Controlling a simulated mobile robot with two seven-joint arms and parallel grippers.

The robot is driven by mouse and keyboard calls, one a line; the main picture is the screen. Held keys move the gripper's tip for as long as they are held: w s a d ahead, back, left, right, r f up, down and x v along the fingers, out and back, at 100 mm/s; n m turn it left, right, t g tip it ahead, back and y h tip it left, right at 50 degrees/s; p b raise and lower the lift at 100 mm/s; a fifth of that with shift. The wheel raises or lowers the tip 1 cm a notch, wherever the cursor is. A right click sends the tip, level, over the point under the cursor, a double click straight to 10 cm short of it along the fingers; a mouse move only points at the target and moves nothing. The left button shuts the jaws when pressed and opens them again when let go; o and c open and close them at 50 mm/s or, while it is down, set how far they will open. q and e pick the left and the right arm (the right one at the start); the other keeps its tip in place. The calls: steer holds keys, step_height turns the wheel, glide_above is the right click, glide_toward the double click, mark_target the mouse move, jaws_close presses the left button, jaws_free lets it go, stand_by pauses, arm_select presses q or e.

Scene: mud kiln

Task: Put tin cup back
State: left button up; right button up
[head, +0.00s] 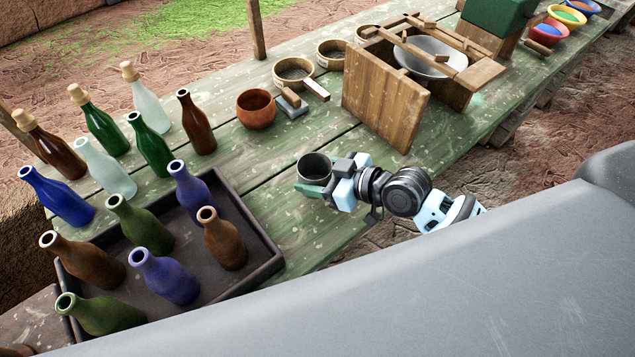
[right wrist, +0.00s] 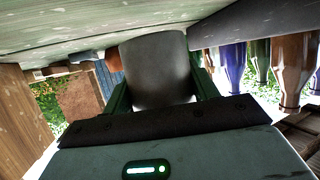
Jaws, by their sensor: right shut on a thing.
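The tin cup (head: 314,168) is a dark grey, open-topped cylinder at the near edge of the green plank table, right of the bottle tray. It stands upright, mouth up. My right gripper (head: 322,182) is shut on it from the right, a green finger showing along its near side. In the right wrist view the cup (right wrist: 157,70) fills the space between the two dark green fingers. Its base is at or close to the table top; I cannot tell whether it touches. My left gripper is not in view.
A dark tray (head: 262,270) with several bottles lies to the left, more bottles behind it. A clay bowl (head: 256,110) and round sieves (head: 293,72) stand farther back. A wooden frame (head: 385,100) with a metal bowl (head: 430,58) stands right. Table planks around the cup are bare.

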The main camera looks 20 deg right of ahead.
mark_target(315, 177)
steer(key=shift+f, duration=1.8)
steer(key=shift+f, duration=0.1)
steer(key=o, duration=0.9)
